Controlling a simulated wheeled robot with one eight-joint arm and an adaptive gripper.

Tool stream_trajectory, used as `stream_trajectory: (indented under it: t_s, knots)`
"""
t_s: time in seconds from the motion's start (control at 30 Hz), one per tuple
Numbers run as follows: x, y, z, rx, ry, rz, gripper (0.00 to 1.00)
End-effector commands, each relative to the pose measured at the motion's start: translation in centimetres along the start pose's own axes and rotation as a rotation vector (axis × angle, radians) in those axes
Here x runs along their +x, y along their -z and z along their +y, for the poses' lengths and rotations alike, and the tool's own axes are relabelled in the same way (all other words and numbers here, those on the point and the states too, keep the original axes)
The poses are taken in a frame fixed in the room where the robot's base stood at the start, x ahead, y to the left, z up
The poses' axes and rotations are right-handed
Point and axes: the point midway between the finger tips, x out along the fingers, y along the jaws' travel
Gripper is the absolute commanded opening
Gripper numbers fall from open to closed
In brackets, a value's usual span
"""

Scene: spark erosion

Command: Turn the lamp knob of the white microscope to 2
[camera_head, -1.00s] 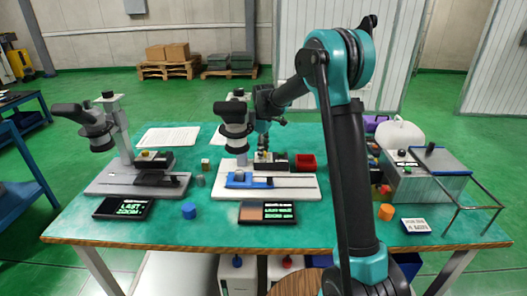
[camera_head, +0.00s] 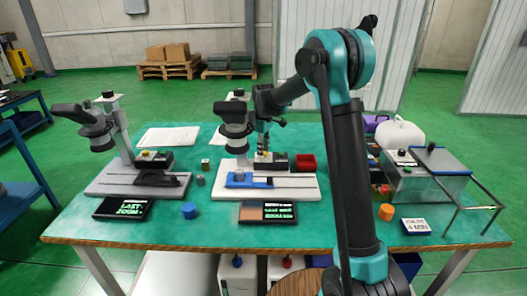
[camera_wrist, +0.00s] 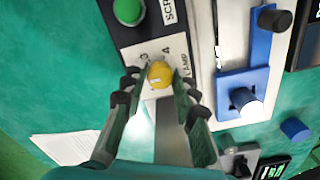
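The white microscope (camera_head: 236,128) stands on a white base plate (camera_head: 308,188) at the middle of the table. In the wrist view its yellow lamp knob (camera_wrist: 160,75) sits on a pale label strip with "LAMP", "3" and "4" readable. A pale mark shows on the knob, but I cannot tell which number it points at. My gripper (camera_wrist: 161,72) is over the control box, its two fingers on either side of the knob. The fingers look apart, with a narrow gap at the right; contact is unclear. In the head view my gripper (camera_head: 263,148) partly hides the knob.
A green button (camera_wrist: 128,11) is beside the knob on the same box. A blue slide holder (camera_wrist: 243,88) lies on the plate nearby. A red bin (camera_head: 304,163) stands right of the microscope. A second, grey microscope (camera_head: 100,128) stands left.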

Motion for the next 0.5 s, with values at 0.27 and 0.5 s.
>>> stream_trajectory:
  t_s: [0.27, 0.5]
  knots:
    - [0.0, 0.0, 0.0, -0.001, 0.0, 0.0, 0.46]
    - [-0.81, -0.01, -0.01, -0.001, 0.0, 0.0, 0.46]
